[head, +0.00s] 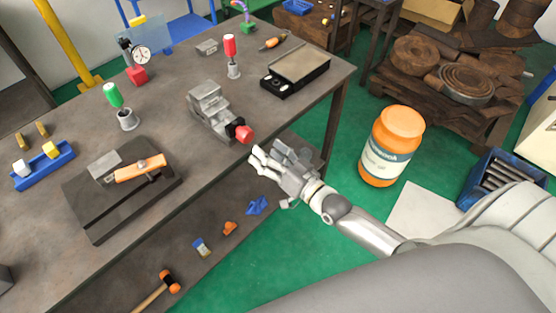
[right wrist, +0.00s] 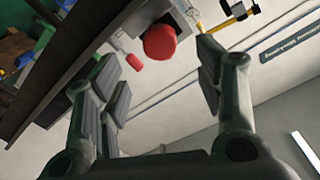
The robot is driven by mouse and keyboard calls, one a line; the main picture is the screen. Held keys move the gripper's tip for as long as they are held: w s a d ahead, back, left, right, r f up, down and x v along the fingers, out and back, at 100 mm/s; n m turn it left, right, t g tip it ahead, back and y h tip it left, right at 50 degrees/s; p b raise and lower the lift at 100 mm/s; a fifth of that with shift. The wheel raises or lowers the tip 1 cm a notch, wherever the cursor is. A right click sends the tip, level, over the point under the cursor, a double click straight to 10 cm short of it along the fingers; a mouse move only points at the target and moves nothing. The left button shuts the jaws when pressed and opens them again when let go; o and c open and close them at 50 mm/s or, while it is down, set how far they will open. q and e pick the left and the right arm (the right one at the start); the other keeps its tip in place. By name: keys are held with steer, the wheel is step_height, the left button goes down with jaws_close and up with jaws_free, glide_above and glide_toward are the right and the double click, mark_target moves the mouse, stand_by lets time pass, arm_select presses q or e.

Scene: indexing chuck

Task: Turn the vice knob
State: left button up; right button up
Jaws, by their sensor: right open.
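The grey vice (head: 211,107) sits near the front edge of the workbench (head: 165,95) in the head view. Its red knob (head: 243,134) sticks out at the bench edge on a dark collar. My right gripper (head: 262,157) is just in front of and below the knob, apart from it. In the right wrist view the knob (right wrist: 160,42) shows ahead, beyond the fingertips and between their lines. The right gripper (right wrist: 160,70) is open, with its two fingers spread wide and nothing between them. My left gripper is in neither view.
On the bench are a dial gauge (head: 141,54), a green-handled tool (head: 114,96), a red-handled tool (head: 230,48), a black tray (head: 296,72) and an orange-handled block (head: 140,168). An orange jar (head: 392,146) stands at the right. A hammer (head: 158,290) lies below the bench edge.

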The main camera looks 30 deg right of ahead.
steer(key=shift+v, duration=1.85)
